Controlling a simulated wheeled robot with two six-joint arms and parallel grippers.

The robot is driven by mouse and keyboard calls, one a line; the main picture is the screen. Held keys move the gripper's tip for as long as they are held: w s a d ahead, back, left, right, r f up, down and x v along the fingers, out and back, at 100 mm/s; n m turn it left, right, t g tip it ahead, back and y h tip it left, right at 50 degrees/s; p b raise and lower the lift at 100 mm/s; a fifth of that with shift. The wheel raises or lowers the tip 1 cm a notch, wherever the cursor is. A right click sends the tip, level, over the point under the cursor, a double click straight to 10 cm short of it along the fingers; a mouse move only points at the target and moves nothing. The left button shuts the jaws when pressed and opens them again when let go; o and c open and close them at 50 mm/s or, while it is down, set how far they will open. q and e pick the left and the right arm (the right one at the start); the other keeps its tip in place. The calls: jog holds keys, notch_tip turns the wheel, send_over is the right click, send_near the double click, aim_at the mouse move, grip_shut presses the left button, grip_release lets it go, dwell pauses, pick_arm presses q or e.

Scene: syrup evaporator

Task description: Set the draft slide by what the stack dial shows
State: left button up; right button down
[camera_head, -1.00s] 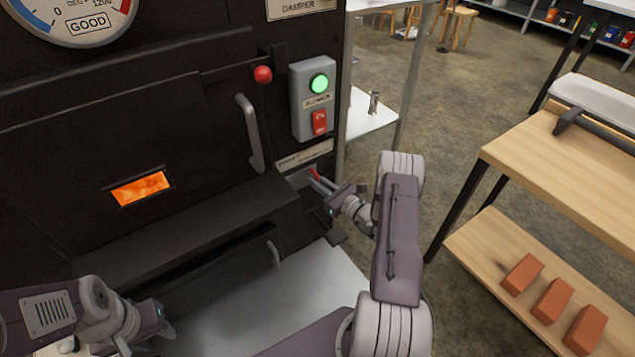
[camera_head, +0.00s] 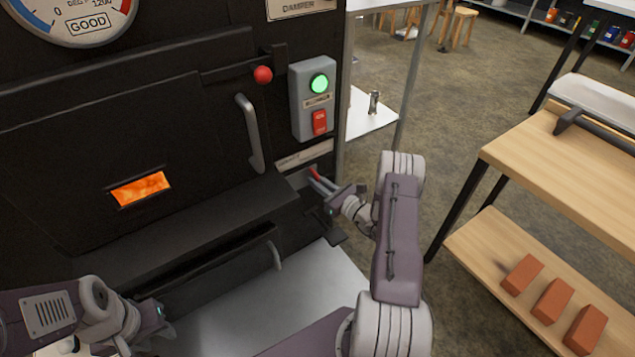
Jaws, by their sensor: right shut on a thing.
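The stack dial (camera_head: 75,12) is at the top left, cut off by the frame. Its blue, white and red arc and the word GOOD show; I cannot see where its needle points. The draft slide's red handle (camera_head: 314,173) shows at the right of the black stove front, just under a blurred label plate (camera_head: 304,154). My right gripper (camera_head: 318,180) is shut on this red handle. My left gripper (camera_head: 150,330) is low at the left, away from the stove front; its fingertips are not clear.
A grey switch box (camera_head: 314,98) with a lit green button and red switch sits above the slide. A red-knobbed lever (camera_head: 263,74) and a door handle (camera_head: 250,132) are left of it. A wooden bench (camera_head: 570,170) with bricks below stands right.

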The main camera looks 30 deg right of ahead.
jog(key=shift+s+a+r+p, duration=0.1)
jog(key=shift+a+p, duration=0.6)
jog(key=shift+a, duration=0.1)
jog(key=shift+a+f, duration=0.15)
jog(key=shift+f, duration=0.05)
jog(key=c, duration=1.5)
grip_release()
jog(key=shift+o, duration=0.2)
jog(key=shift+r, duration=0.1)
jog(key=p+v, duration=0.4)
jog(key=v, duration=0.5)
